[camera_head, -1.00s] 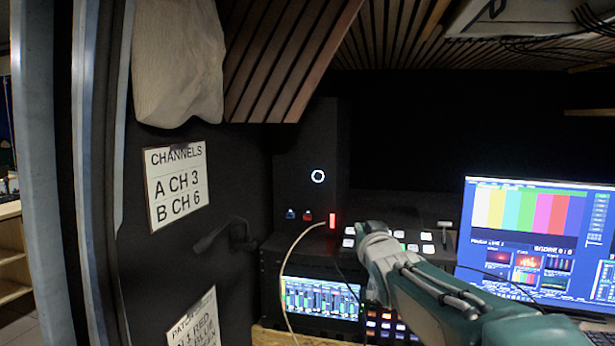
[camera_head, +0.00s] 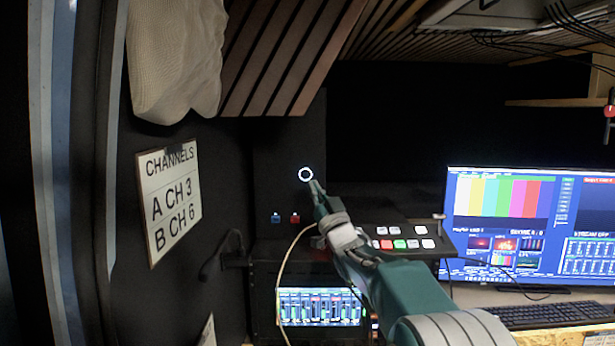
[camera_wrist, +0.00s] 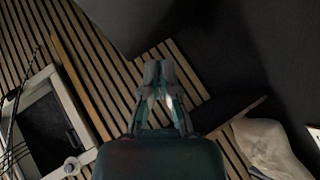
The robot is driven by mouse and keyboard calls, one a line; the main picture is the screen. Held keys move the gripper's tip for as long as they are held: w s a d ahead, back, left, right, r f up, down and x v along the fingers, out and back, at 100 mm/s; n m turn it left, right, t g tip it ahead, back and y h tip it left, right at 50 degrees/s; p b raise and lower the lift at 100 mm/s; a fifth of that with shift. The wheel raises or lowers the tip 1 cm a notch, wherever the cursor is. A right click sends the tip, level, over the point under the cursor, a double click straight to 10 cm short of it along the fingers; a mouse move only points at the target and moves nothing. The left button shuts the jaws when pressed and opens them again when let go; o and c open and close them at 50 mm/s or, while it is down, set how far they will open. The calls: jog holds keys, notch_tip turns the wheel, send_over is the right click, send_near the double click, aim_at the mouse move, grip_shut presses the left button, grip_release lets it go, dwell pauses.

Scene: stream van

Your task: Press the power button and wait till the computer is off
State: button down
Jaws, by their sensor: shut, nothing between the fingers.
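The computer is a dark upright case (camera_head: 270,150) at the back left in the head view. Its power button (camera_head: 306,174) is a white glowing ring on the front. My gripper (camera_head: 314,185) is shut and empty, with its tips just below and right of the ring, overlapping its lower edge in the picture. I cannot tell whether the tips touch the button. The wrist view shows the closed fingers (camera_wrist: 158,70) pointing away, and the button is not visible there. The monitor (camera_head: 500,225) is lit, with colour bars on its screen.
A switcher panel with lit buttons (camera_head: 405,239) lies below and right of the case, behind my arm. A pale cable (camera_head: 283,265) hangs in front of the rack screen (camera_head: 300,307). A sign (camera_head: 169,200) is on the left wall. A keyboard (camera_head: 548,314) lies at right.

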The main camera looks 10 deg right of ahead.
jog(key=w+a, duration=0.3)
send_near(297, 166)
notch_tip(297, 166, up, 3)
jog(key=w, duration=0.2)
jog(key=shift+w+a, duration=0.2)
jog(key=shift+w, duration=0.45)
jog(key=shift+a, duration=0.5)
jog(key=shift+d, duration=0.3)
jog(key=shift+w+a, duration=0.1)
jog(key=shift+w, duration=0.05)
jog(key=shift+w+a, duration=0.1)
jog(key=shift+w, duration=0.1)
